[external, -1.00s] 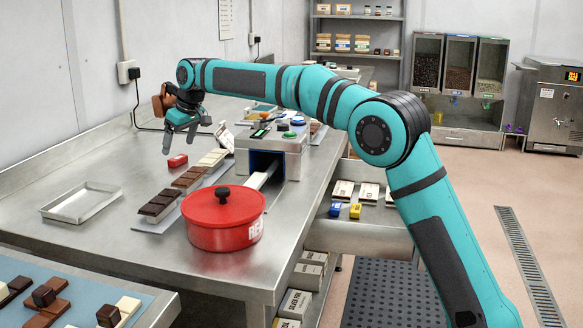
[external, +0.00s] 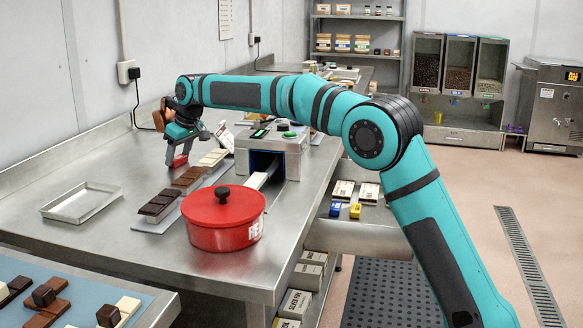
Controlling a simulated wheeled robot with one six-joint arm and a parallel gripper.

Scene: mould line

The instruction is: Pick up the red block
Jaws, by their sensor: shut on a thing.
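The fingers hide part of the block. I cannot tell whether the block still touches the table.
Chocolate bars (external: 187,179) lie on a strip just right of the block. A red pot (external: 210,238) stands in front, and a grey machine (external: 288,152) with buttons stands to the right. An empty metal tray (external: 62,209) lies at left. Bare table lies between tray and block.

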